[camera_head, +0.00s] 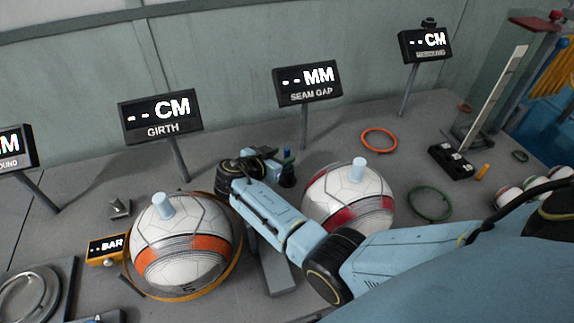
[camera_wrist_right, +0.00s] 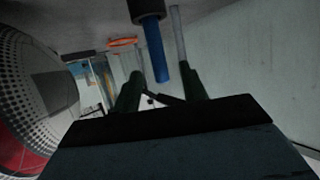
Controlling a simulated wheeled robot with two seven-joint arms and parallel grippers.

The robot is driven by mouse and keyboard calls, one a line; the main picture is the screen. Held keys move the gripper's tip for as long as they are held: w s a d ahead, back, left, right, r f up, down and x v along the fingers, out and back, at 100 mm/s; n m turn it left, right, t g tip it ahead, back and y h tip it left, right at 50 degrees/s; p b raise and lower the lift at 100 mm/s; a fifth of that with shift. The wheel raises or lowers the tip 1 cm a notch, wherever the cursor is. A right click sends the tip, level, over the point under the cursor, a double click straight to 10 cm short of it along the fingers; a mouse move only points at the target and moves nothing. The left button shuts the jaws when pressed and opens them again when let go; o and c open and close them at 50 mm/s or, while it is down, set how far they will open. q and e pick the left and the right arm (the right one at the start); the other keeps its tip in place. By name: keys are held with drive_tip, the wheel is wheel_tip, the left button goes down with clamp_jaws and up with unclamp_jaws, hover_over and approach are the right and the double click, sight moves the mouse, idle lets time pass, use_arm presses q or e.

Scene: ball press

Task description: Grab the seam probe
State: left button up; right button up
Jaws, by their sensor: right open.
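The seam probe, which I take to be the small blue-topped piece with a dark lower part (camera_head: 288,174), stands beneath the SEAM GAP sign, left of the red-banded ball (camera_head: 345,197). In the right wrist view the blue rod with its dark end (camera_wrist_right: 154,48) shows between and beyond my fingers. My right gripper (camera_head: 268,154) reaches across the table just left of the probe. Its two dark fingers, also seen in the right wrist view (camera_wrist_right: 162,78), are apart with nothing clearly held. Contact with the probe cannot be told. My left gripper is not in view.
The orange-banded ball (camera_head: 185,240) sits left of my right arm. The SEAM GAP sign (camera_head: 308,83) and GIRTH sign (camera_head: 161,116) stand behind on posts. An orange ring (camera_head: 379,129) and green ring (camera_head: 412,191) lie to the right.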

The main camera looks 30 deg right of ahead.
sight(285, 155)
drive_tip(key=x, duration=0.3)
drive_tip(key=shift+w+d+f+b, duration=0.1)
drive_tip(key=shift+d+f+b, duration=0.05)
drive_tip(key=shift+b, duration=0.25)
clamp_jaws()
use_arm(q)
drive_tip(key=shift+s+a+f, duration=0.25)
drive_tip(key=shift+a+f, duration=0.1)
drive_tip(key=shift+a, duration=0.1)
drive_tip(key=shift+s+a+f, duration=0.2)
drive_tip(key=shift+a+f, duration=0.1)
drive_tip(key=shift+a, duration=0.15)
